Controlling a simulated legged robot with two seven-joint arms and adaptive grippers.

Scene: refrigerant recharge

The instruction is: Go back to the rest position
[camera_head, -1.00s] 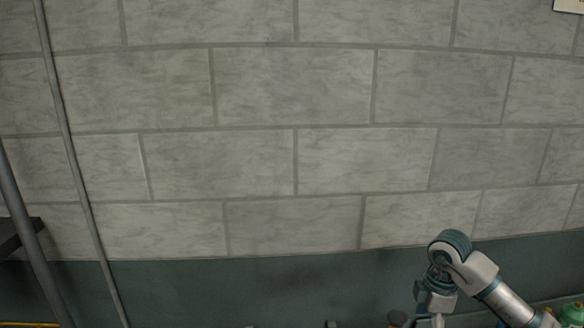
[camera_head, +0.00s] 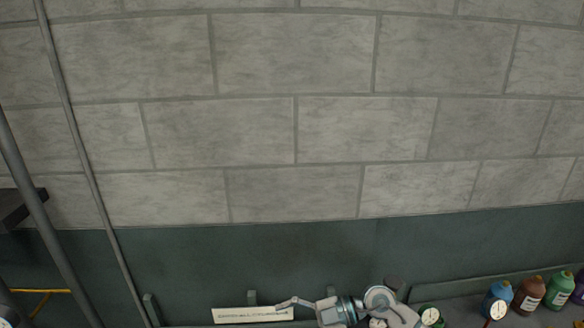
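My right arm shows at the bottom edge, right of centre, in the head view. Its gripper (camera_head: 296,303) points left, in front of the dark green lower wall. Only a thin grey finger part shows clearly, so I cannot tell whether it is open or shut. Nothing is visibly held in it. My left gripper is not in view.
At bottom right stand a blue bottle (camera_head: 496,301) with a gauge, a brown bottle (camera_head: 528,296) and a green bottle (camera_head: 559,291). A pale label strip (camera_head: 240,315) is at bottom centre. Grey pipes (camera_head: 72,155) run down the left. The block wall (camera_head: 300,130) is bare.

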